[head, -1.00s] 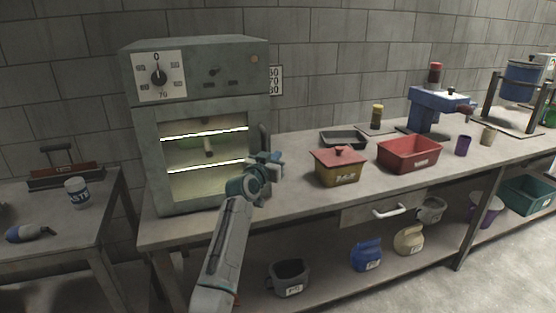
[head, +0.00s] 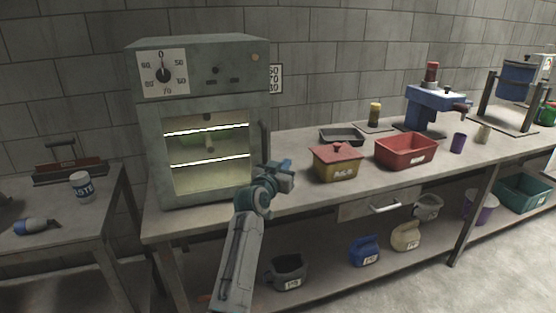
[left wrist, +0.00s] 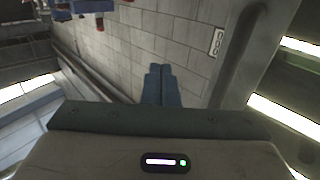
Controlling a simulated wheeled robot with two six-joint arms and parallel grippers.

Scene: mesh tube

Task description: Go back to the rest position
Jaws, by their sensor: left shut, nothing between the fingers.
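My left gripper (head: 287,168) is shut and empty. In the head view it is in front of the oven (head: 198,125), just right of its lower right corner and above the bench edge. Its shut fingers also show in the left wrist view (left wrist: 161,86), pointing toward the tiled wall. The oven is a grey box with a dial and a lit window; its handle is on the right side of the front, apart from the gripper. My right gripper is not in view.
A yellow box with a red lid (head: 335,163) stands right of my left gripper, with a red bin (head: 405,151) and a dark tray (head: 341,136) near it. A drawer with a white handle (head: 385,208) is under the bench top (head: 290,200). A waste jar (head: 82,187) stands on the left table.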

